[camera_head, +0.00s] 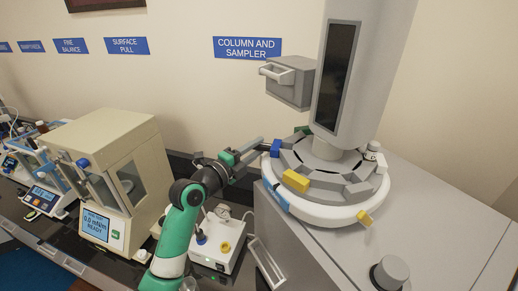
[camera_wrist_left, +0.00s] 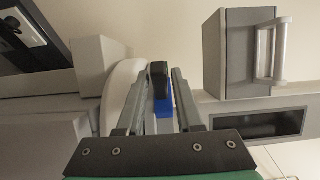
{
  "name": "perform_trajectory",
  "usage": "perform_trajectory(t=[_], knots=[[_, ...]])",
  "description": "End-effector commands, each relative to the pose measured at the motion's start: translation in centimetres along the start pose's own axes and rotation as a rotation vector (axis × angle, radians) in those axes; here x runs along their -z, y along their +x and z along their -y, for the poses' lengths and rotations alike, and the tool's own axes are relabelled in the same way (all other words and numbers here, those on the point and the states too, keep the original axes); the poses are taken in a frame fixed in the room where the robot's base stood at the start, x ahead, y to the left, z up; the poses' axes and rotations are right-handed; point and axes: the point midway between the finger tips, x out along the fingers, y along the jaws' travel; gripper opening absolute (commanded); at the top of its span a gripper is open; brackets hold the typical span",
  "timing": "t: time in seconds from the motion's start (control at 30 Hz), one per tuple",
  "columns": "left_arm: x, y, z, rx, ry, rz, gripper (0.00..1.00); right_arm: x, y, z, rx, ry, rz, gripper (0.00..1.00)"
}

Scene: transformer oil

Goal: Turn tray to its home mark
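The round tray (camera_head: 318,212) has a white rim and grey segments and sits on the grey machine under its column. A yellow block (camera_head: 296,181) lies on the segments. A yellow tab (camera_head: 365,218) and a light-blue mark (camera_head: 277,196) show at the front. A dark-blue tab (camera_head: 275,148) stands at the rim's far left. My left gripper (camera_head: 261,149) reaches this tab. In the left wrist view, its open fingers (camera_wrist_left: 160,76) straddle the blue tab (camera_wrist_left: 164,105), whose top is black. A gap shows on the left; contact on the right is unclear. My right gripper is not in view.
A grey drawer box (camera_head: 291,80) with a handle juts from the wall above my left gripper.

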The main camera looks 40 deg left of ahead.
Motion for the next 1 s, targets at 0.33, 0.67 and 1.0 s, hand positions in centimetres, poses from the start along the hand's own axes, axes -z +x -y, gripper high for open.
perform_trajectory(t=[0.33,0.67,1.0], knots=[[0.05,1.44,-0.01,0.001,0.001,0.000,0.35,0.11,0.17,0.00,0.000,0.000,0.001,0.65],[0.03,1.40,-0.03,0.001,0.000,0.000,0.00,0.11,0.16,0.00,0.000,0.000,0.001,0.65],[0.03,1.39,-0.03,0.001,0.000,0.000,0.00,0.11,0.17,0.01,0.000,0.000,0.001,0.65]])
